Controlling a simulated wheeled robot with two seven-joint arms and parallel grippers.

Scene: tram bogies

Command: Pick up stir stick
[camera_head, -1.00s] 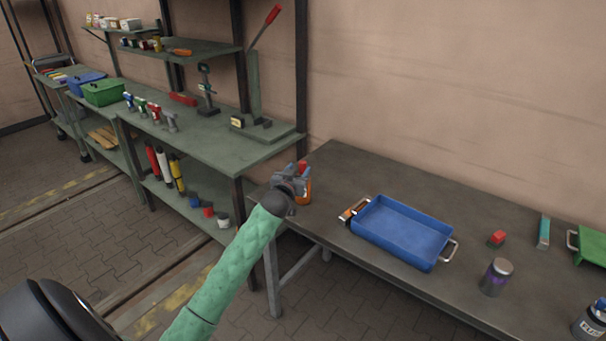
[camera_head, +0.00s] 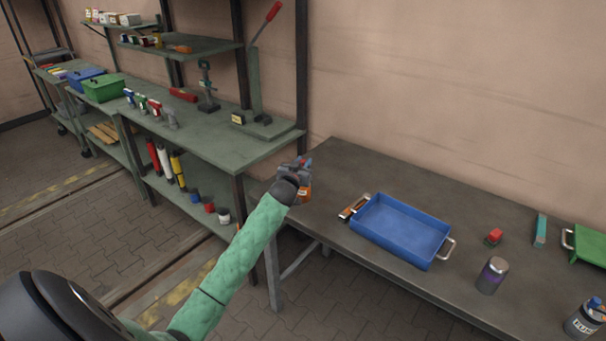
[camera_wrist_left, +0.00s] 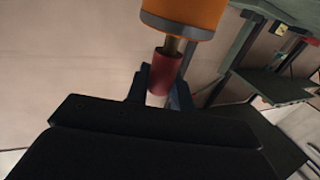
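My left gripper (camera_head: 301,168) is over the far left corner of the near table, at an orange container (camera_head: 305,192). In the left wrist view, the two dark fingers of my left gripper (camera_wrist_left: 160,88) flank a red cylindrical handle (camera_wrist_left: 161,72). A brownish rod (camera_wrist_left: 172,44) runs from this handle into the orange container (camera_wrist_left: 182,14). This looks like the stir stick, standing in the container. I cannot tell whether the fingers press on the handle. The gripper hides most of the container in the head view. My right gripper is not in view.
A blue tray (camera_head: 400,232) with metal handles stands right of the gripper. A workbench (camera_head: 215,137) with tools stands behind on the left.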

